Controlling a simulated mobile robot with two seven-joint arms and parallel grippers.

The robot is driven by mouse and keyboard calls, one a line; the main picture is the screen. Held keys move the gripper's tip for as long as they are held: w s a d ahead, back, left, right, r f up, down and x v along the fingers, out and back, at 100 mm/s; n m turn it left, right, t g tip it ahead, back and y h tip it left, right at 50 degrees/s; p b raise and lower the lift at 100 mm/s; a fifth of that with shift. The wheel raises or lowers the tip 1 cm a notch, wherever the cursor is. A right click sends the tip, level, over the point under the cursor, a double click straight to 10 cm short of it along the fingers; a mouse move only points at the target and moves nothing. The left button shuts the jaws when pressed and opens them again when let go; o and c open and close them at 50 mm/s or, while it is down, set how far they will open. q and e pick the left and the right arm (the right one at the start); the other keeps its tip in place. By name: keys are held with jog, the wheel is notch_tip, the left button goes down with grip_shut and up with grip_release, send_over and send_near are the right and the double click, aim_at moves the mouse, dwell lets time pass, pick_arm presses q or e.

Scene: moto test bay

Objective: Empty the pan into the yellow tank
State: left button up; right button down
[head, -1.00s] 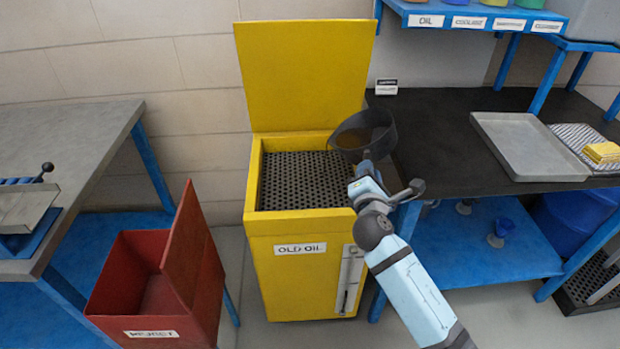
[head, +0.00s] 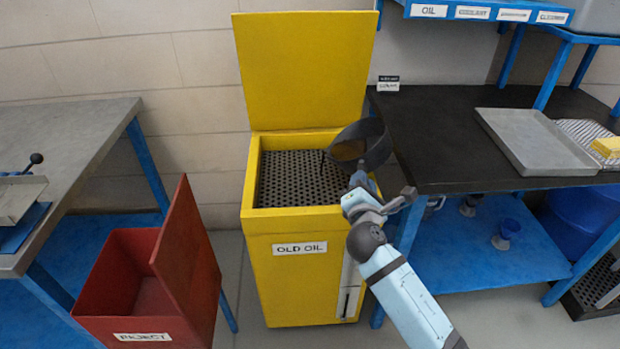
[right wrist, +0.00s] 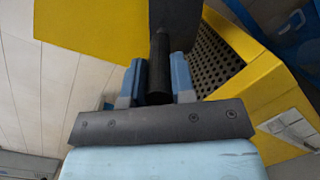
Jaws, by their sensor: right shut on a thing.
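The yellow tank (head: 300,226), labelled OLD OIL, stands open with its lid (head: 305,70) raised and a perforated dark grate (head: 290,182) inside the rim. The dark round pan (head: 376,146) is over the tank's right rear part, tilted to the left. Brown liquid (head: 348,151) shows in it, and a thin dark streak hangs at its left lip above the grate. My right gripper (head: 362,181) is shut on the pan's handle; the right wrist view shows the dark handle (right wrist: 159,62) between the blue fingers. My left gripper is out of view.
A red bin (head: 125,272) labelled REJECT stands left of the tank. A grey bench (head: 70,145) is at left.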

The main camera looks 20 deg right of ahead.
jog(key=shift+w+a+f+b, duration=0.1)
jog(key=shift+a+f+b, duration=0.05)
jog(key=shift+f+b, duration=0.45)
pick_arm(q)
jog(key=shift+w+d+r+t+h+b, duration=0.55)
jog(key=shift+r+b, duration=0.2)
jog(key=shift+b, duration=0.35)
pick_arm(e)
jog(key=shift+w+a+f+n, duration=0.1)
jog(key=shift+a+f+n, duration=0.15)
jog(key=shift+f, duration=0.4)
jog(key=shift+w+a+f+n, duration=0.15)
jog(key=shift+f+n, duration=0.2)
jog(key=shift+f, duration=0.3)
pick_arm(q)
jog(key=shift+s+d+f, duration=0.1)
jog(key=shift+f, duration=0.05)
pick_arm(e)
jog(key=shift+a, duration=0.1)
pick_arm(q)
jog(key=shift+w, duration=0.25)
pick_arm(e)
jog(key=shift+a+f+n, duration=0.1)
jog(key=shift+a+n, duration=0.1)
jog(key=shift+n, duration=0.1)
